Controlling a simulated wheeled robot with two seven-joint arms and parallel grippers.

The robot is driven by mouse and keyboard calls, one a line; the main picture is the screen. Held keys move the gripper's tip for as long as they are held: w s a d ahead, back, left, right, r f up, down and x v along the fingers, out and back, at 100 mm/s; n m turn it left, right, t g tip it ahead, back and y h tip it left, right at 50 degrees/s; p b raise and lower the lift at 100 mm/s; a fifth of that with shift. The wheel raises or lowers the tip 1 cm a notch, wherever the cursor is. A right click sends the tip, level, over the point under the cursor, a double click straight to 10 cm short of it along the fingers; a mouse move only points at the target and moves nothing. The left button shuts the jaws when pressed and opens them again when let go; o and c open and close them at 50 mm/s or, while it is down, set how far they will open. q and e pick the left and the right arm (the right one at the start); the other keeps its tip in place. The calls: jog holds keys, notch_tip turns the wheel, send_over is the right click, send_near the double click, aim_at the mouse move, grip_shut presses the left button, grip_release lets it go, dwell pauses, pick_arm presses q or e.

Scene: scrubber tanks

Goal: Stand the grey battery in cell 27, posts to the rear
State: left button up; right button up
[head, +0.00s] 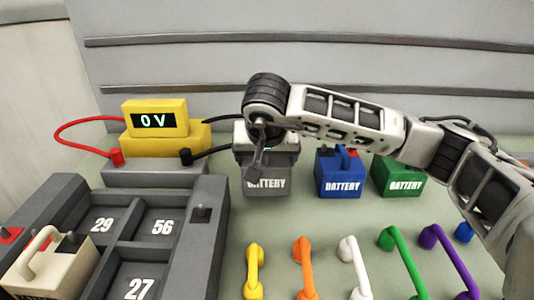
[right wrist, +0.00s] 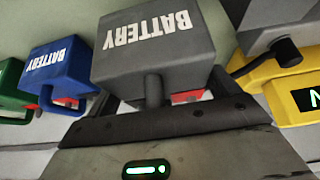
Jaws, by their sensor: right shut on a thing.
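The grey battery (head: 267,178) stands upright in the back row, its BATTERY label facing me. My right gripper (head: 265,137) is above it, shut on it at the top. In the right wrist view, the dark fingers of the gripper (right wrist: 168,100) close at the handle of the grey battery (right wrist: 150,50), with red showing beside it. The posts are mostly hidden, and I cannot tell whether the base touches the table. Cell 27 (head: 142,289) is empty in the grey tray (head: 205,240) at front left. My left gripper is not in view.
A blue battery (head: 340,177) and a green battery (head: 398,178) stand to the right. A yellow meter (head: 155,120) reading 0 V stands left, with cables. A cream battery (head: 45,270) is in the tray. Cells 29 and 56 look empty. Several coloured handles (head: 303,268) stand in front.

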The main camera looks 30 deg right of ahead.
jog(key=shift+w+d+f, duration=0.1)
jog(key=shift+w+f, duration=0.1)
jog(key=shift+w, duration=0.1)
jog(key=shift+f, duration=1.5)
jog(key=shift+f, duration=0.1)
jog(key=o, duration=1.7)
jog(key=shift+f, duration=0.25)
jog(key=shift+o, duration=0.7)
jog(key=shift+s+r, duration=0.1)
